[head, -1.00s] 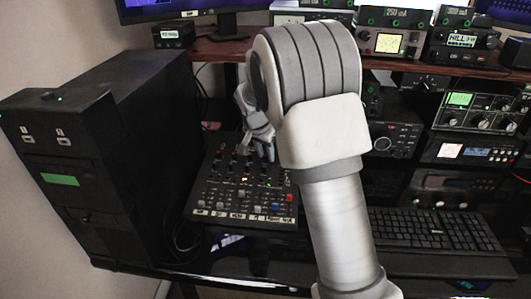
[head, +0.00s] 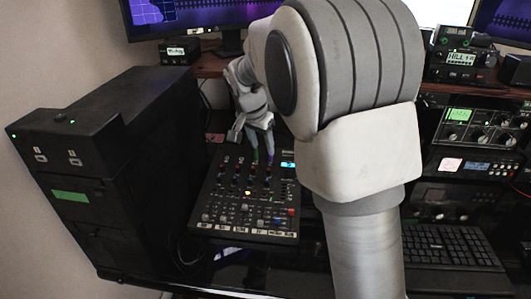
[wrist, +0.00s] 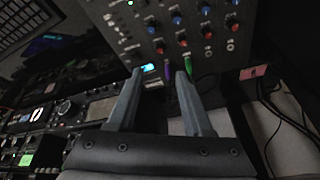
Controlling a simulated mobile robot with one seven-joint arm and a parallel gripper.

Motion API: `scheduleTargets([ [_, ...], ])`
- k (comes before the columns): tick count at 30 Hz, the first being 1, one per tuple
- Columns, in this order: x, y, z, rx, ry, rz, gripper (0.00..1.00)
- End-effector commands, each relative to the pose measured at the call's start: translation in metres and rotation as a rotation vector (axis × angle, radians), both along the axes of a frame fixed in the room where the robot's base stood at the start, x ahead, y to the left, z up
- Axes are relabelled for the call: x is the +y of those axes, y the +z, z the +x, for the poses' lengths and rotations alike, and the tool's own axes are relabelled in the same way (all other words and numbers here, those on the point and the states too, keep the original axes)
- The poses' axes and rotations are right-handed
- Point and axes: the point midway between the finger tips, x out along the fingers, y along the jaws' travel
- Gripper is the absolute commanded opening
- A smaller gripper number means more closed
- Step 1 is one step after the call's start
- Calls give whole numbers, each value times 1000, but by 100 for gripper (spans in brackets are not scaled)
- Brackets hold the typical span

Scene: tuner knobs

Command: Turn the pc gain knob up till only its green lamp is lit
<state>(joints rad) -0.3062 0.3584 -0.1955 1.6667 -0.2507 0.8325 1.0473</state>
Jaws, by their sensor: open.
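The black mixer (head: 212,198) lies on the desk with rows of small coloured knobs. A green light (wrist: 130,3) shows at the top edge of the wrist view. I cannot read which knob is the pc gain knob. My gripper (head: 262,160) is open over the mixer's back edge.
A black computer tower (head: 120,165) stands left of the mixer. A keyboard (head: 450,246) lies at the right, partly behind my arm. Stacked radio units (head: 478,130) fill the right side. A shelf with monitors (head: 195,15) stands behind.

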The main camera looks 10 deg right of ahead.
Motion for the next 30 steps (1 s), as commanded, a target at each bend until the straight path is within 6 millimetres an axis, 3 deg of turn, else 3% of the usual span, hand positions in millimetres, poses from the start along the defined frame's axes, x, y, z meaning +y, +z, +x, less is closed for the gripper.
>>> scheduleTargets([
  [3, 6, 26, -8, -3, 2, 0, 50],
  [9, 10, 46, -16, -1, 0, 1, 50],
  [23, 11, 51, -19, 0, 2, 1, 50],
  [26, 7, 58, -28, 1, 22, 7, 50],
  [30, -4, 75, -61, 4, 96, 23, 50],
])
